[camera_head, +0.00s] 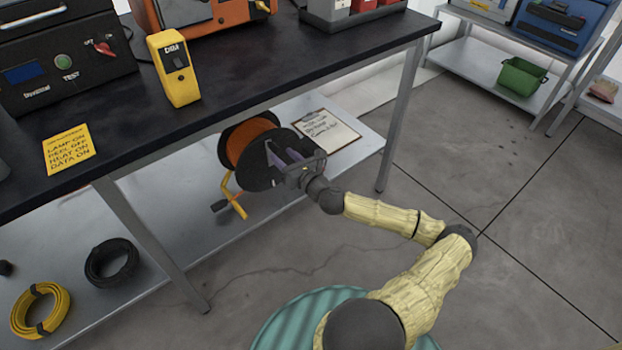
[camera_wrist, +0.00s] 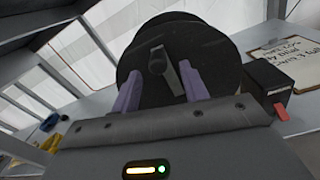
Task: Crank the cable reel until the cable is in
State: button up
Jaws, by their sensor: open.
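The cable reel (camera_head: 232,150) has black round flanges and orange cable wound on it; it sits on the lower shelf under the bench. My gripper (camera_head: 283,152) is open, with purple fingers, in front of the reel's right flange. In the wrist view the black flange (camera_wrist: 140,62) fills the middle, with a dark hub and grey bar (camera_wrist: 165,72) between my fingers (camera_wrist: 158,82). I cannot tell whether the fingers touch it. The yellow crank does not clearly show there.
A clipboard (camera_head: 328,137) lies right of the reel. A black box (camera_wrist: 268,84) with a red tab shows right of it in the wrist view. A black coil (camera_head: 112,262) and yellow coil (camera_head: 40,311) lie left on the shelf. A bench leg (camera_head: 398,120) stands to the right.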

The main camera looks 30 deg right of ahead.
jog(key=s+d, duration=0.2)
jog(key=s, duration=1.1)
jog(key=shift+d+b, duration=0.25)
jog(key=shift+b, duration=0.05)
jog(key=shift+r, duration=0.1)
